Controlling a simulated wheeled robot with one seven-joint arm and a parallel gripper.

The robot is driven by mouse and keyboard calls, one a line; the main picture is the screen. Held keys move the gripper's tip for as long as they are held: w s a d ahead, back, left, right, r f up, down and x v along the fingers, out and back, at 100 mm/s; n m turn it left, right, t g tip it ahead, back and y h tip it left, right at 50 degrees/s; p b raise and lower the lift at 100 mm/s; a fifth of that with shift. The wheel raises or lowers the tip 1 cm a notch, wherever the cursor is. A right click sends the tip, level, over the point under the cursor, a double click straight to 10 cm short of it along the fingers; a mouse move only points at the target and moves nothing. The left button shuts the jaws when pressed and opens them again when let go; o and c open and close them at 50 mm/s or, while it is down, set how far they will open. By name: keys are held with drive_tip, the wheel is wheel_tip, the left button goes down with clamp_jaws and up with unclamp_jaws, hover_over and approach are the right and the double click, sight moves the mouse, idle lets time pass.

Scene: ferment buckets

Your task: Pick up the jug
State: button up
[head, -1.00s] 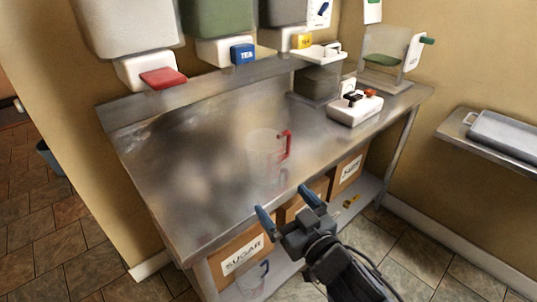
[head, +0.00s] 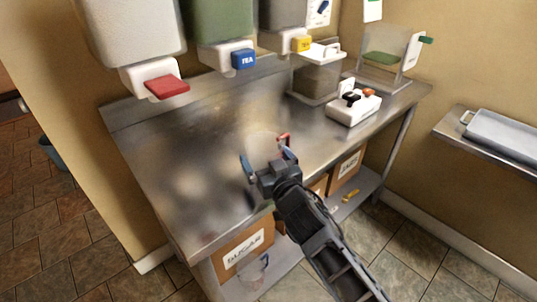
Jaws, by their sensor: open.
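The jug (head: 263,139) is clear, with a red handle (head: 283,137), and stands on the steel table (head: 165,165). Only its upper rim and the top of the handle show clearly; my gripper hides the rest. My gripper (head: 266,162) is open, its two blue-tipped fingers spread on either side of the jug's near side. I cannot tell whether the fingers touch the jug. A second clear jug (head: 254,272) shows below, by the sugar box on the lower shelf.
Dispensers with a red tap (head: 167,88), a blue tap (head: 243,59) and a yellow tap (head: 301,44) hang above the table's back. A white device (head: 354,105) and clear bins stand at the right. The table's left half is clear.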

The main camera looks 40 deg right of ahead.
drive_tip(key=shift+w+d, duration=0.1)
drive_tip(key=shift+w, duration=0.1)
drive_tip(key=shift+c, duration=0.5)
drive_tip(key=c, duration=0.6)
